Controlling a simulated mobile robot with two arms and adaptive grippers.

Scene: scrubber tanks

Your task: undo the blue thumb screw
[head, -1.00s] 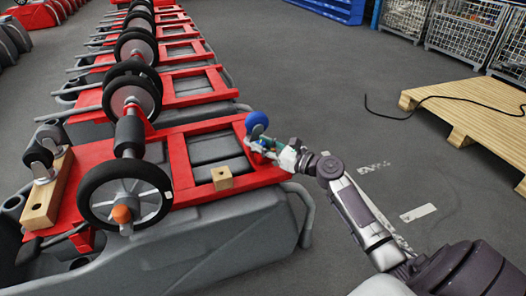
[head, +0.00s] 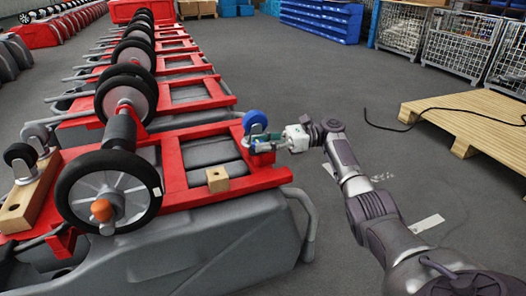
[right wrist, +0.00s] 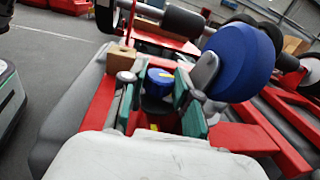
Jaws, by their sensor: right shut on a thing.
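The blue thumb screw (right wrist: 160,78) shows in the right wrist view as a small round blue knob between the two green-padded fingers. My right gripper (right wrist: 158,92) is shut on it, one finger at each side. In the head view my right gripper (head: 264,143) reaches in from the right at the red frame's corner, just below a blue caster wheel (head: 255,122). The thumb screw cannot be made out clearly there. My left gripper is not in view.
The blue wheel (right wrist: 240,60) stands close beside the right finger. The red frame (head: 225,187) on the grey tank (head: 215,235) bears a small wooden block (head: 217,179) and large black wheels.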

